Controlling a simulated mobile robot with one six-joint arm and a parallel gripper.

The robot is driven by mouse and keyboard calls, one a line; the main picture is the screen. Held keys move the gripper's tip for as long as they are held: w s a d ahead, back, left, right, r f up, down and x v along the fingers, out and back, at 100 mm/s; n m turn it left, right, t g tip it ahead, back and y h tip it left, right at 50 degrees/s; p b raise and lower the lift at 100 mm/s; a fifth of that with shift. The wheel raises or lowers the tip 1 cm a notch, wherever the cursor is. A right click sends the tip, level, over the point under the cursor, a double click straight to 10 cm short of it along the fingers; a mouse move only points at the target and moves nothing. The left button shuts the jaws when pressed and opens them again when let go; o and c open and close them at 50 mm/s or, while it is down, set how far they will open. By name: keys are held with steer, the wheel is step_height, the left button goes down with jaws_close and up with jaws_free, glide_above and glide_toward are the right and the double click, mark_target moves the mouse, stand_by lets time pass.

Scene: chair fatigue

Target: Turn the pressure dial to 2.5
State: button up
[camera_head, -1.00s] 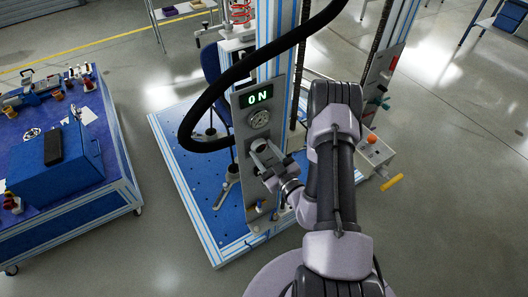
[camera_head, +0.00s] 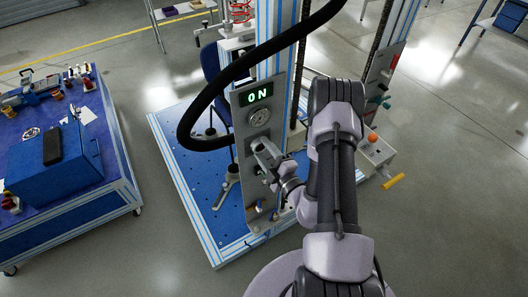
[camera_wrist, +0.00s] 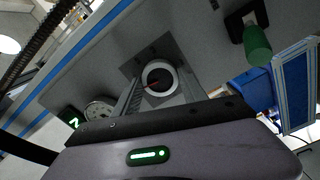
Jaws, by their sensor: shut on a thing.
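The pressure dial (camera_wrist: 158,76) is a round knob with a pale rim, a dark face and a red pointer mark, set on the grey panel (camera_head: 245,183). My gripper (camera_wrist: 160,86) has one finger on each side of the dial and is shut on it in the wrist view. In the head view, my gripper (camera_head: 264,153) is at the panel, just below the round gauge (camera_head: 260,117), and its fingers mostly hide the dial. The gauge also shows at the left in the wrist view (camera_wrist: 99,110). I cannot read the dial's setting or the gauge's needle value.
A green knob (camera_wrist: 257,46) sits on the panel beyond the dial. A black hose (camera_head: 215,92) loops left of the panel. A control box with an orange button (camera_head: 373,137) stands right of my arm.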

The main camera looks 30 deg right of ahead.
steer(key=n+b, duration=0.1)
steer(key=n, duration=0.3)
steer(key=shift+n+b, duration=0.6)
steer(key=shift+n, duration=1.4)
steer(key=o, duration=1.4)
